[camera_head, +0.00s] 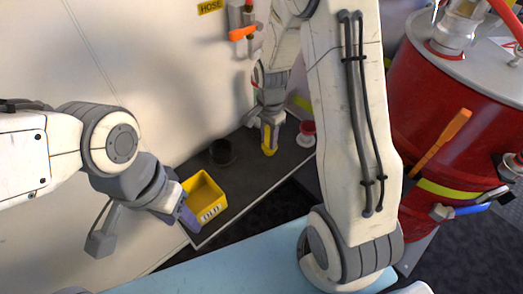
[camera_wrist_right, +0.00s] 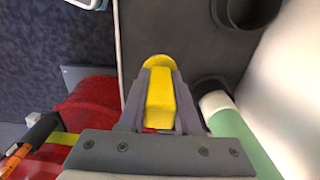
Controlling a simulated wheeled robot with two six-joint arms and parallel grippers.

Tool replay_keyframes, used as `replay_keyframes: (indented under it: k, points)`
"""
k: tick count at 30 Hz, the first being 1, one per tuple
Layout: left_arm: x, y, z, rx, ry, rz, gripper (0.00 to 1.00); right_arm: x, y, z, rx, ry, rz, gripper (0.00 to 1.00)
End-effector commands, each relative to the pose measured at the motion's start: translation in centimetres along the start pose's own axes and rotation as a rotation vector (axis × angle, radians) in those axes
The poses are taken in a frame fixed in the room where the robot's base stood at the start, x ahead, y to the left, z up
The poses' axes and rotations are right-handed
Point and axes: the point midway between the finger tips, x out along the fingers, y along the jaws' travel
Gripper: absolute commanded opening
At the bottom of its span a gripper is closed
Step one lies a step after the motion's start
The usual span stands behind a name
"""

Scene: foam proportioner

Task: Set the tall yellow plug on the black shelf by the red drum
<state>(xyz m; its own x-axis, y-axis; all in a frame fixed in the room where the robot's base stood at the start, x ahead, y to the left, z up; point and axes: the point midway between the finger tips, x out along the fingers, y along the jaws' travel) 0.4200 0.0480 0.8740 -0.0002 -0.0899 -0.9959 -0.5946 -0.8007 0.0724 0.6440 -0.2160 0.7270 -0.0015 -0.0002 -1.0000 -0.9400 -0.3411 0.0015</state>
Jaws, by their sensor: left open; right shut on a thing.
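The tall yellow plug (camera_head: 269,150) is held between the fingers of my right gripper (camera_head: 270,122), above the far part of the black shelf (camera_head: 255,178). In the right wrist view the plug (camera_wrist_right: 160,97) stands out between the two grey fingers (camera_wrist_right: 160,105), over the shelf (camera_wrist_right: 185,35). I cannot tell whether its lower end touches the shelf. The red drum (camera_head: 440,110) stands to the right; part of it (camera_wrist_right: 90,110) shows at the left of the wrist view. My left gripper (camera_head: 183,214) is open beside the yellow bin, its fingers partly hidden.
The yellow bin (camera_head: 205,192) sits at the shelf's near end. A dark cup (camera_head: 222,152) stands at the wall side, and a red-and-white piece (camera_head: 306,134) at the far right end. A light blue surface (camera_head: 250,255) lies in front. Shelf between cup and plug looks clear.

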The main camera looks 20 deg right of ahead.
Motion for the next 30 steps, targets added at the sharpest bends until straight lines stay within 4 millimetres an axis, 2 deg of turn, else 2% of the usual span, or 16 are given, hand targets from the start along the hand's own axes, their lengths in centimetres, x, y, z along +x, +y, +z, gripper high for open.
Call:
replay_keyframes:
  k: [3, 8, 15, 27, 28, 29, 30]
  points:
    - [0.2, 0.0, 0.0, 0.000, 0.000, 0.000, 0.50, 0.9, -1.1, 1.1, -0.002, 0.000, -0.001, 0.00]
    - [0.3, 0.0, 0.0, 0.000, 0.000, 0.000, 0.50, 1.6, -1.4, 1.4, 0.000, 0.000, -0.001, 0.00]
    - [1.0, -0.1, 0.1, 0.000, 0.000, 0.000, 0.50, 5.0, -1.3, 1.4, 0.000, 0.000, 0.001, 0.00]
    - [1.2, -0.1, 0.1, 0.000, 0.000, 0.000, 0.50, 5.5, -1.3, 1.4, 0.000, 0.001, -0.001, 0.00]
    - [1.1, -0.1, 0.1, 0.000, 0.000, 0.000, 0.50, 5.4, -1.3, 1.4, 0.000, 0.001, -0.002, 0.43]
    - [1.1, -0.1, 0.1, 0.000, 0.000, 0.000, 0.50, 5.4, -1.3, 1.4, 0.000, 0.001, -0.002, 0.55]
    - [1.1, -0.1, 0.1, 0.000, 0.000, 0.000, 0.50, 5.4, -1.3, 1.4, 0.000, 0.001, -0.002, 0.62]
